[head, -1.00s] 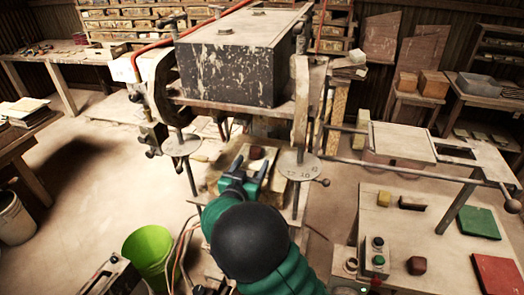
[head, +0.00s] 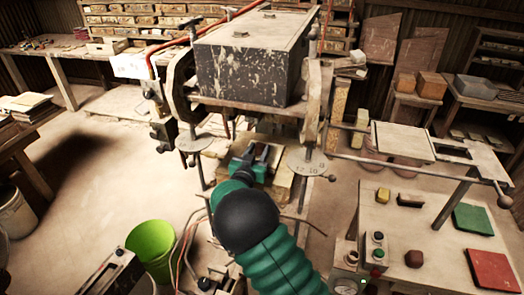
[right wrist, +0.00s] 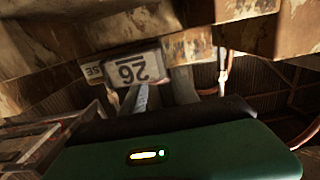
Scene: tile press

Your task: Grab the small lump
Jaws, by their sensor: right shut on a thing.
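My right gripper (head: 256,154), on a green arm with a black joint, reaches in under the press. Its fingers are shut on the small lump at the front of the press bed. The lump, dark reddish-brown, is hidden by the fingers in the head view now. In the right wrist view the grey fingers (right wrist: 160,92) point away from me, and the lump cannot be made out. My left gripper is not in view.
The heavy press block (head: 245,65) hangs over the gripper, with posts on both sides. The right table (head: 345,215) holds a yellow block (head: 383,195), a brown piece (head: 410,200), a dark red lump (head: 413,258), and green and red tiles. A green bucket (head: 150,243) stands left.

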